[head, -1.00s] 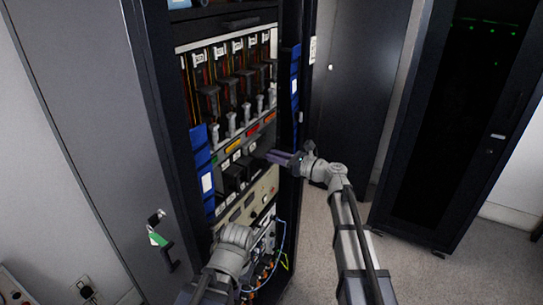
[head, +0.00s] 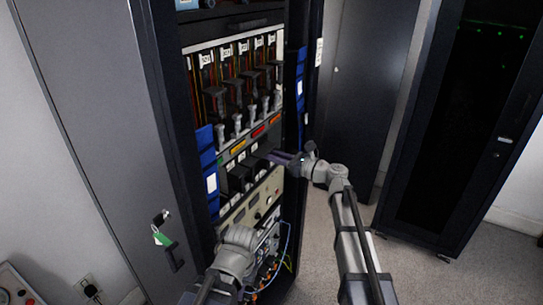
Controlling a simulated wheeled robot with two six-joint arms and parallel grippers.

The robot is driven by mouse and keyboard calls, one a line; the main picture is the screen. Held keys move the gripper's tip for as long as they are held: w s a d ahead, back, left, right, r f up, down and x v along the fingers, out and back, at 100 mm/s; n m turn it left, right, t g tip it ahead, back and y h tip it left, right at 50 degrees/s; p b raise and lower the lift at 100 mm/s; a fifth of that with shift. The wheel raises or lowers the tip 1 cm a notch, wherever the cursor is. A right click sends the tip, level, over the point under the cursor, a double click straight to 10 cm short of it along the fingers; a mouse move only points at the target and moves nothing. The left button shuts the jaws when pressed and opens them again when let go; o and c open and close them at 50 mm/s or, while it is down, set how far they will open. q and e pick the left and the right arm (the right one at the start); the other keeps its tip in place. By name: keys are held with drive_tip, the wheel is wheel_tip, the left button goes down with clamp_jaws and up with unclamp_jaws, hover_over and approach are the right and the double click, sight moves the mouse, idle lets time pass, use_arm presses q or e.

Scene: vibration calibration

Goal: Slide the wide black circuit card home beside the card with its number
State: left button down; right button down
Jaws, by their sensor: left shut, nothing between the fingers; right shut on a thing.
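My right gripper (head: 295,163) is at the right side of the open rack, level with the row of black cards. It is shut on a dark, purplish flat piece (head: 281,157) that points left into the rack; I cannot tell whether this is the wide black circuit card. Black cards (head: 238,178) stand in a row in the slot bay, with small white number labels (head: 241,156) above them, too small to read. My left gripper is low in front of the rack; its fingers are hidden behind my own wrist (head: 238,237).
Above the bay are colored labels (head: 238,146) and a row of grey-handled connectors (head: 237,124). Blue blocks line both rack sides (head: 210,182). A beige panel (head: 238,213) and cables (head: 288,240) are below. A grey door (head: 95,130) with hanging keys (head: 161,237) stands left. Floor is clear at right.

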drive_tip(key=shift+w+a, duration=0.25)
drive_tip(key=shift+a, duration=0.1)
idle(0.7)
drive_tip(key=c, duration=0.7)
unclamp_jaws()
drive_tip(key=shift+f+b, duration=0.6)
drive_tip(key=shift+s+d, duration=0.1)
drive_tip(key=shift+d, duration=0.05)
drive_tip(key=shift+v, duration=2.35)
drive_tip(key=v, duration=0.6)
